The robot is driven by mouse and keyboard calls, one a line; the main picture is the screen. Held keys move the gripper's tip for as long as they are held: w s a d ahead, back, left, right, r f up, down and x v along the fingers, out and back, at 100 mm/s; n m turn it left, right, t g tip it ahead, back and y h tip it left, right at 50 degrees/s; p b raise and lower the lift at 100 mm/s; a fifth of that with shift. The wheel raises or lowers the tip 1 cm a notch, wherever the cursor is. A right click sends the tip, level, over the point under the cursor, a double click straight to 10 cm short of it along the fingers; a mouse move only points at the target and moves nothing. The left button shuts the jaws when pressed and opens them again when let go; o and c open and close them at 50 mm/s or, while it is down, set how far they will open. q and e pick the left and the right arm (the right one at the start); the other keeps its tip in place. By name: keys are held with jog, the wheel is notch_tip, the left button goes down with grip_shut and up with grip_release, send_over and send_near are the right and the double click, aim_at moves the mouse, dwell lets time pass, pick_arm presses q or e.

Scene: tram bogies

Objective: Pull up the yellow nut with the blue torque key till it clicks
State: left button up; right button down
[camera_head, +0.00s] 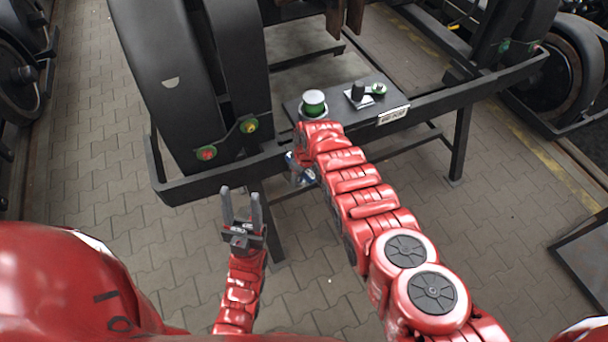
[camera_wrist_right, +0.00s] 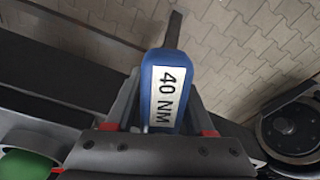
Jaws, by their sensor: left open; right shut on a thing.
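The blue torque key (camera_wrist_right: 166,57), labelled "40 NM", is between the fingers of my right gripper (camera_wrist_right: 163,92). A dark shaft extends from its far end in the right wrist view. In the head view my right gripper (camera_head: 300,172) is shut on the key, near the frame's front rail, to the right of and below the yellow nut; my arm hides part of the key. My left gripper (camera_head: 242,193) is open and empty below the rail.
A red nut (camera_head: 206,153) sits left of the yellow one. The rail (camera_head: 225,176) lies before my arms. Paved floor is clear at left.

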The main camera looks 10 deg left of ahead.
jog(key=s+a+r+n+p, duration=0.1)
jog(key=s+a+r+p, duration=0.1)
jog(key=r, duration=0.4)
jog(key=s+a+r+n+g+h+p, duration=0.1)
jog(key=s+a+r+p, duration=0.2)
jog(key=r, duration=0.3)
jog(key=shift+s+a+r+h, duration=0.15)
jog(key=shift+s+a+h, duration=0.25)
jog(key=shift+s, duration=0.45)
